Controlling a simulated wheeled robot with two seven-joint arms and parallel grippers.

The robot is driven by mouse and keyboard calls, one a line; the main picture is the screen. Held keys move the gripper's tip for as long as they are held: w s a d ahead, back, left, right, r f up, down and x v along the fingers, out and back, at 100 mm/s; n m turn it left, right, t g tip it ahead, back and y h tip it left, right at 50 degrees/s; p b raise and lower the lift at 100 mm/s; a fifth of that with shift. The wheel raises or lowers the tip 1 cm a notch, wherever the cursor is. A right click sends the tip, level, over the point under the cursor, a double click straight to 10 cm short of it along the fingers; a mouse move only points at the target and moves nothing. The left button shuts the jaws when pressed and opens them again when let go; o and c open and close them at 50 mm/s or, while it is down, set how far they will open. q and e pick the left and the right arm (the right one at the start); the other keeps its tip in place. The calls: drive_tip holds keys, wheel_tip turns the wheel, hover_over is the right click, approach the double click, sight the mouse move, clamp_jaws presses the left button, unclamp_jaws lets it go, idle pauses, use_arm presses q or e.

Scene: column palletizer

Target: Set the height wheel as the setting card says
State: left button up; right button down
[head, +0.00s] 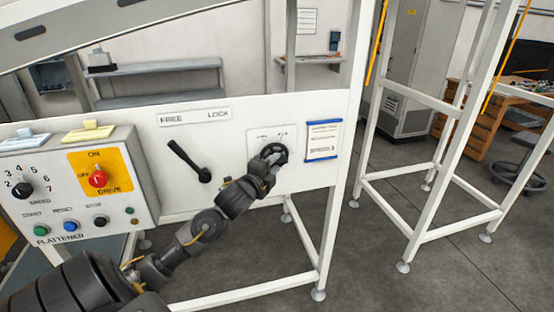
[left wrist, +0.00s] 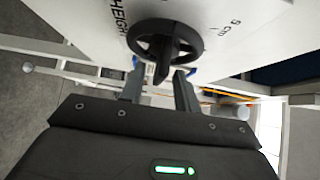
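The black height wheel (head: 281,151) sits on a white plate on the white panel. In the left wrist view the wheel (left wrist: 189,38) has a round rim and a bar standing out from its middle, with the word HEIGHT printed beside it. My left gripper (head: 267,168) is at the wheel. Its two fingers (left wrist: 158,88) stand apart on either side of the bar, with a gap visible on both sides. The setting card (head: 323,141), with blue bands at top and bottom, is right of the wheel; its small print is hard to read. My right gripper is not in view.
A black lever (head: 189,162) sits under a FREE/LOCK label (head: 195,117), left of the wheel. White frame legs stand at the right.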

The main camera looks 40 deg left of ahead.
use_arm(q)
drive_tip(key=shift+w+a, duration=0.2)
drive_tip(key=shift+w, duration=1)
clamp_jaws()
